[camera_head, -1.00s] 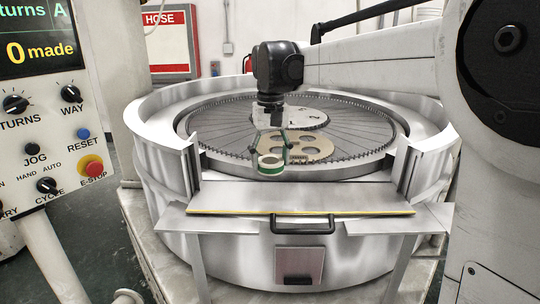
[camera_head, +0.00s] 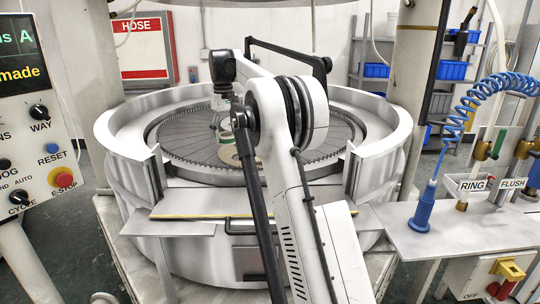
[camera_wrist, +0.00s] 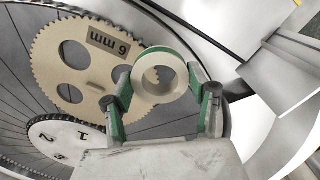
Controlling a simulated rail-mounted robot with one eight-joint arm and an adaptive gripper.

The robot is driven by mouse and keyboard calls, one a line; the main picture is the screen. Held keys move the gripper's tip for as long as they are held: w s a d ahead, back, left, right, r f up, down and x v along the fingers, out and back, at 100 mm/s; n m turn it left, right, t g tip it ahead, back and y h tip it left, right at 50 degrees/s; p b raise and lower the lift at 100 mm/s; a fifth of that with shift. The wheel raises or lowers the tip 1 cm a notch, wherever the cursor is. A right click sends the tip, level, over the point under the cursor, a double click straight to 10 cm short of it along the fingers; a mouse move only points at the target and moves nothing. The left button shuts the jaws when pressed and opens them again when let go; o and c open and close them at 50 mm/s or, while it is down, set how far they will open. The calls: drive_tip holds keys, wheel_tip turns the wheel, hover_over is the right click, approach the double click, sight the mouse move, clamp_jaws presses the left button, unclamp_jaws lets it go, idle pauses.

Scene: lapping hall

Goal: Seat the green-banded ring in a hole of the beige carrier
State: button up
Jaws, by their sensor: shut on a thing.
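The ring is cream with a green band. In the wrist view it (camera_wrist: 139,78) sits between the two fingers of my gripper (camera_wrist: 161,88), which is shut on it. The beige carrier (camera_wrist: 78,88), a toothed disc marked "6 mm" with several round holes, lies on the plate below and to the left of the ring. The ring's edge overlaps the carrier's edge in this view, and its height above the plate cannot be told. In the head view my gripper (camera_head: 221,118) is over the plate, and my arm hides much of the beige carrier (camera_head: 228,155).
A white numbered disc (camera_wrist: 62,140) lies beside the beige carrier on the grooved plate (camera_head: 185,137). A raised metal rim (camera_head: 113,123) surrounds the plate. A control panel (camera_head: 38,130) stands left; a bench (camera_head: 408,236) with a blue coiled hose stands right.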

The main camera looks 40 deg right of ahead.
drive_tip(key=d+f+p, duration=0.1)
drive_tip(key=d+f, duration=0.1)
drive_tip(key=d, duration=0.4)
drive_tip(key=d+f, duration=0.3)
drive_tip(key=d, duration=0.3)
drive_tip(key=s+d+f+p, duration=0.1)
drive_tip(key=d+f, duration=0.1)
drive_tip(key=d, duration=0.5)
drive_tip(key=shift+f+p, duration=0.35)
drive_tip(key=shift+d+f+p, duration=0.1)
drive_tip(key=shift+f+p, duration=0.25)
drive_tip(key=shift+f, duration=1.7)
drive_tip(key=shift+f, duration=0.2)
drive_tip(key=o, duration=1.3)
drive_tip(key=shift+o, duration=0.2)
drive_tip(key=shift+r, duration=0.15)
wheel_tip(320, 180, up, 12)
drive_tip(key=shift+r, duration=0.15)
